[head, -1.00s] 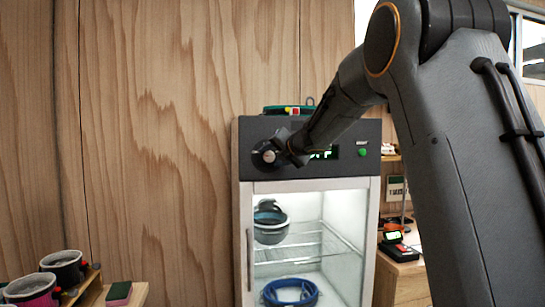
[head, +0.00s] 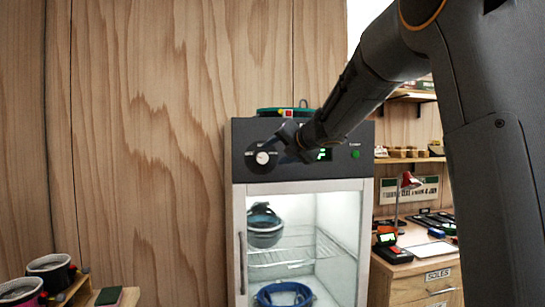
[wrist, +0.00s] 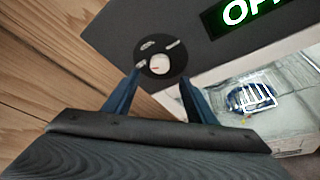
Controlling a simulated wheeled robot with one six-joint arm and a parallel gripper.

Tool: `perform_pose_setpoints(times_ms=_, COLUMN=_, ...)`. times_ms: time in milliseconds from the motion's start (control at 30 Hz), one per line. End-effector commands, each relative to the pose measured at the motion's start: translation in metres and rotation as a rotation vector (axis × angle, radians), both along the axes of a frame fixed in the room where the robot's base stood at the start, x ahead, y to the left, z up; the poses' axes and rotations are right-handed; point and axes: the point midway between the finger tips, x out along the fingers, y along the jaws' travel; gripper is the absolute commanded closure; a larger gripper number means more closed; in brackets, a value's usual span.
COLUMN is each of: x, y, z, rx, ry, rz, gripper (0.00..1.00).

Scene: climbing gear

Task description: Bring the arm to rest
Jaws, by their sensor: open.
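My gripper (wrist: 160,95) is open and empty in the wrist view, its two blue fingers spread in front of the dial (wrist: 160,64) on the cabinet's dark panel. The white dial knob shows between and just beyond the fingertips; no contact is visible. In the head view the dial (head: 262,158) shows clear at the left of the panel, and my gripper (head: 288,150) is just to its right, partly hidden by my own arm. My arm reaches in from the upper right. The cabinet (head: 303,185) has a lit green display (head: 323,155).
A desk (head: 425,262) with a red lamp stands at right. Chalk pots (head: 50,270) stand at lower left. A wooden wall fills the left.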

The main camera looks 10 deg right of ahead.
Motion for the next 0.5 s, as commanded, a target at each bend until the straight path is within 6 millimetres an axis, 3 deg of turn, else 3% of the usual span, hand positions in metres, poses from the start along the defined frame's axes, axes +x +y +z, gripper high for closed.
perform_pose_setpoints(times_ms=367, x=-0.002, y=-0.001, z=-0.001, rx=0.011, ry=0.005, rz=-0.008, gripper=0.49)
perform_pose_setpoints(times_ms=500, x=-0.007, y=-0.005, z=-0.025, rx=0.152, ry=0.057, rz=-0.103, gripper=0.49)
